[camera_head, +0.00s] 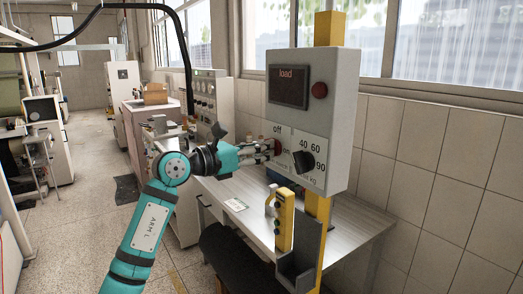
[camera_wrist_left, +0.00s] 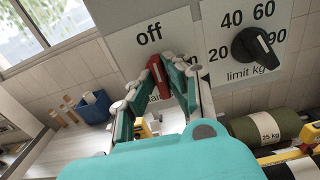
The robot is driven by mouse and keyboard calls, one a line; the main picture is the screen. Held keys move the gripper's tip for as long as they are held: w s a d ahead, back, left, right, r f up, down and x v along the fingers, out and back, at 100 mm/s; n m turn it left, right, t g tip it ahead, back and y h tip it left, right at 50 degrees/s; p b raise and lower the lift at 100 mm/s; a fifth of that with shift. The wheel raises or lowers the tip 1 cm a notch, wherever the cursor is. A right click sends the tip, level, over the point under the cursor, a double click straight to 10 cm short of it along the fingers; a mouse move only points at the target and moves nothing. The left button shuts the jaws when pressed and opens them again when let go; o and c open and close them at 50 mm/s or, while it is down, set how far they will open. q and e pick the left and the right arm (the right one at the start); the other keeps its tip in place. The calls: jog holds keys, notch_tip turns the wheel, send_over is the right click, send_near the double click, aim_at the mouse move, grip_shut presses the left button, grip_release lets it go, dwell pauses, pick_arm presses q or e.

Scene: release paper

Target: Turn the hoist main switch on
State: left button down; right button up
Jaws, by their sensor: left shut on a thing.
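The hoist control box (camera_head: 338,115) is a light grey box on a yellow post, with a dark display reading "load". Its red main switch (camera_wrist_left: 157,72) sits under the word "off" in the left wrist view; its upper end points up towards that word, tilted slightly. My left gripper (camera_head: 272,147) reaches the panel from the left. In the wrist view its fingers (camera_wrist_left: 156,85) are closed around the red switch, one on each side. The lower part of the switch and its lower label are partly hidden by the fingers. My right gripper is not in view.
A black limit dial (camera_head: 303,161) sits right of the switch, near my fingers. A red round button (camera_head: 319,90) is above.

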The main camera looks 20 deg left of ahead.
pick_arm(q)
jog(key=m+b, duration=0.4)
jog(key=m, duration=0.1)
jog(key=m+b, duration=0.4)
jog(key=m, duration=0.2)
jog(key=m+b, duration=0.4)
jog(key=m, duration=0.2)
jog(key=shift+s+d+f, duration=0.2)
jog(key=shift+d+f, duration=0.05)
jog(key=shift+f, duration=0.1)
jog(key=shift+m, duration=0.5)
jog(key=c, duration=1.4)
grip_release()
jog(key=shift+o, duration=0.2)
jog(key=v, duration=1.2)
jog(key=shift+f, duration=0.1)
